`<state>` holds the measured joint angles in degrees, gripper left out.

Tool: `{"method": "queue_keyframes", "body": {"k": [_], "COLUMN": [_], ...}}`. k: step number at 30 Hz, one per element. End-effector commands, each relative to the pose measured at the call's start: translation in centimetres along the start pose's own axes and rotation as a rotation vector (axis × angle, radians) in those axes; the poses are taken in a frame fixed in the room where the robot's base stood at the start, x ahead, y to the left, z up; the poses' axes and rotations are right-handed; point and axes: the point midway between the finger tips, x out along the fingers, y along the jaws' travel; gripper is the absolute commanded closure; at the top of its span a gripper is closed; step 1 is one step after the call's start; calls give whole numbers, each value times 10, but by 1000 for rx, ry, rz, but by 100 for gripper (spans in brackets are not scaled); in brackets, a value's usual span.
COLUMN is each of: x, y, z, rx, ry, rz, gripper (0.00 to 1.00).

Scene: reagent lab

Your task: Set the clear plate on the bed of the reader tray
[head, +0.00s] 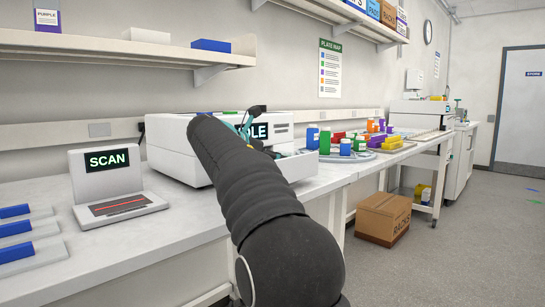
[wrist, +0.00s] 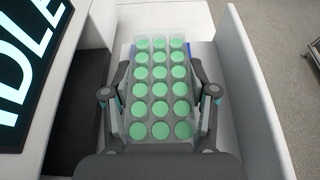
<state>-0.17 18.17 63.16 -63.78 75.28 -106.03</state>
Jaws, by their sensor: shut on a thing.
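The clear plate (wrist: 160,72) with rows of round green wells is between the two fingers of my gripper (wrist: 160,102) in the wrist view. My gripper is shut on its long sides. The plate is over the reader tray (wrist: 258,110), whose white wall runs along the right. A strip of pale bed (wrist: 203,52) shows beside the plate. I cannot tell whether the plate touches the bed. In the head view my arm hides the plate and most of my gripper (head: 256,122). The white reader (head: 172,142) stands behind, its screen partly covered.
The reader's dark screen (wrist: 22,55) is close on the left in the wrist view. A scanner marked SCAN (head: 113,185) stands left on the bench. Colored bottles and blocks (head: 345,146) stand right of the reader. A cardboard box (head: 383,218) is on the floor.

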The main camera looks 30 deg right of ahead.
Motion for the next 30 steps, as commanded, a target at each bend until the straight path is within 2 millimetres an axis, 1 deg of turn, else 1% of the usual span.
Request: {"method": "queue_keyframes", "body": {"k": [11,21,30], "x": [0,3,3], "y": [0,-1,0], "z": [-1,-7,-7], "rx": [0,0,0], "ry": [0,0,0], "rz": [0,-1,-1], "gripper": [74,74,74]}}
